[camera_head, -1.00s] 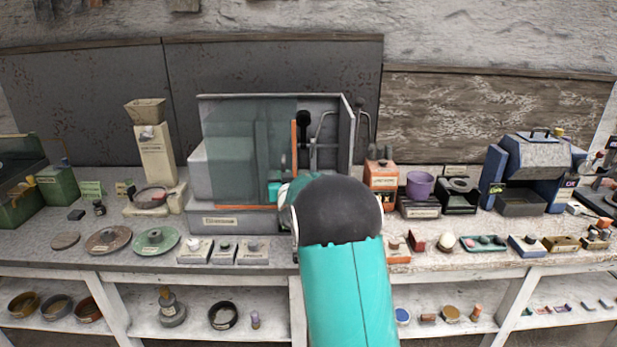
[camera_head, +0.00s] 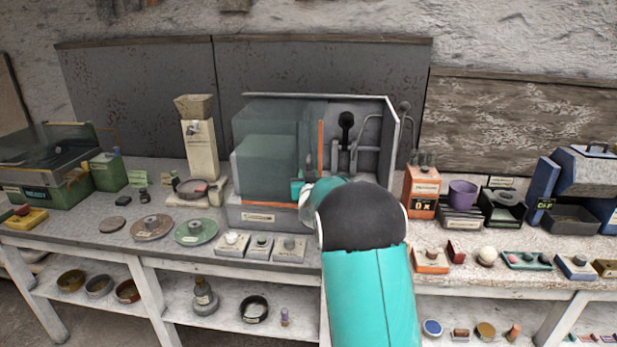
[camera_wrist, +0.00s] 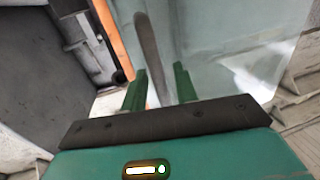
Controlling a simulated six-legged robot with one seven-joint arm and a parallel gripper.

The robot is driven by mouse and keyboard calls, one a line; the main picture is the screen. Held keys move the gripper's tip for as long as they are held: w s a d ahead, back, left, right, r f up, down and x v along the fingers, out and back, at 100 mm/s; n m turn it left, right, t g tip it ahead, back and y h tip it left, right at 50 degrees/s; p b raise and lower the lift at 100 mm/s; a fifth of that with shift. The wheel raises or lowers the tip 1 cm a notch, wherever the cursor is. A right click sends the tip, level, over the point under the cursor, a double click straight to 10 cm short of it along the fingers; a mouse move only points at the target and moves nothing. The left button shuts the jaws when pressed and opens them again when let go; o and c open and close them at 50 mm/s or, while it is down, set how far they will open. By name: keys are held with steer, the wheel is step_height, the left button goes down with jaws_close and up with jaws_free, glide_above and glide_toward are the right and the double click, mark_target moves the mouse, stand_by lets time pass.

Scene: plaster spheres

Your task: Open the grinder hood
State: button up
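The grinder hood (camera_head: 270,150) is a clear greenish box with an orange right edge (camera_head: 321,145), over the left part of a grey machine (camera_head: 285,216) at the bench centre. Its right part is uncovered, showing a black-knobbed lever (camera_head: 346,125). My gripper (camera_head: 304,187) is at the hood's front near that edge, partly hidden by my arm. In the wrist view its two green fingers (camera_wrist: 160,80) stand apart on either side of a dark grey handle bar (camera_wrist: 148,45). The bar seems closer to the left finger, with a small gap at the right one; contact is unclear.
A beige hopper machine (camera_head: 200,148) stands left of the grinder. Small labelled blocks (camera_head: 260,244) lie in front. An orange box (camera_head: 422,190) and purple cup (camera_head: 463,193) stand close on the right. A grey wall panel (camera_head: 320,65) is behind.

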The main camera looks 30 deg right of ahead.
steer(key=v, duration=1.4)
steer(key=s+a+r+n+g+y, duration=0.25)
steer(key=s+a+g+y, duration=0.25)
steer(key=s+a, duration=0.7)
steer(key=s+a+n+g+y, duration=0.1)
steer(key=s+a+g, duration=0.2)
steer(key=s, duration=0.8)
steer(key=s+a+f+n+g+y, duration=0.1)
steer(key=s+a+g, duration=0.2)
steer(key=s+a, duration=0.3)
steer(key=s, duration=0.4)
steer(key=shift+s+f, duration=0.35)
